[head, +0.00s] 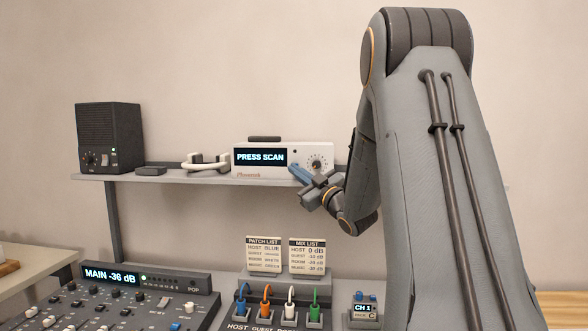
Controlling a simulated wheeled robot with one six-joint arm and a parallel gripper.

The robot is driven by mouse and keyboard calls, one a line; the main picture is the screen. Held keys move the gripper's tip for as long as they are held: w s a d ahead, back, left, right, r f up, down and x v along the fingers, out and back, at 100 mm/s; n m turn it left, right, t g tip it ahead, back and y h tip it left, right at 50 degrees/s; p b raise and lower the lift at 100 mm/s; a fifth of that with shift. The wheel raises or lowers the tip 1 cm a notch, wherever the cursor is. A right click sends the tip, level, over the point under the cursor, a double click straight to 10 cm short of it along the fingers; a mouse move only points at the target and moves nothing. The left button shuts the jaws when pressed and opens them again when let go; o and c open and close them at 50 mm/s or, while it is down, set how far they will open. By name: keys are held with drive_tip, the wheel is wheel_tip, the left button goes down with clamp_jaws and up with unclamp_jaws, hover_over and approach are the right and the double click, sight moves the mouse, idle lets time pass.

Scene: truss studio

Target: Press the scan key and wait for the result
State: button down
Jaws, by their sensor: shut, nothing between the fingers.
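A white device (244,169) stands on the wall shelf. Its dark screen (261,157) reads "PRESS SCAN". A round dial (316,164) sits at the right of its front, and a flat dark bar (264,139) lies along its top. I cannot make out which part is the scan key; it may be hidden behind my gripper. My gripper (297,172) is shut and empty. Its blue fingertips overlap the lower right front of the device, just left of and below the dial. I cannot tell whether they touch it.
The shelf (203,177) also holds a black speaker (108,138) and a white headset (206,163). Below are a mixing console (120,312), a patch panel with several coloured plugs (266,302), two list cards and a small CH 1 unit (364,309). My arm hides the right side.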

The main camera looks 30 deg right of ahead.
drive_tip(key=shift+w, duration=0.1)
drive_tip(key=shift+w+d, duration=0.2)
drive_tip(key=shift+w, duration=0.05)
drive_tip(key=shift+w+d+b, duration=0.2)
drive_tip(key=shift+w+b, duration=0.05)
drive_tip(key=shift+b, duration=0.15)
idle(0.8)
idle(0.4)
drive_tip(key=shift+s+a, duration=0.4)
drive_tip(key=shift+s, duration=0.25)
drive_tip(key=s+a, duration=0.1)
drive_tip(key=s, duration=0.1)
drive_tip(key=s+a, duration=0.2)
idle(0.4)
drive_tip(key=shift+d, duration=0.1)
idle(0.5)
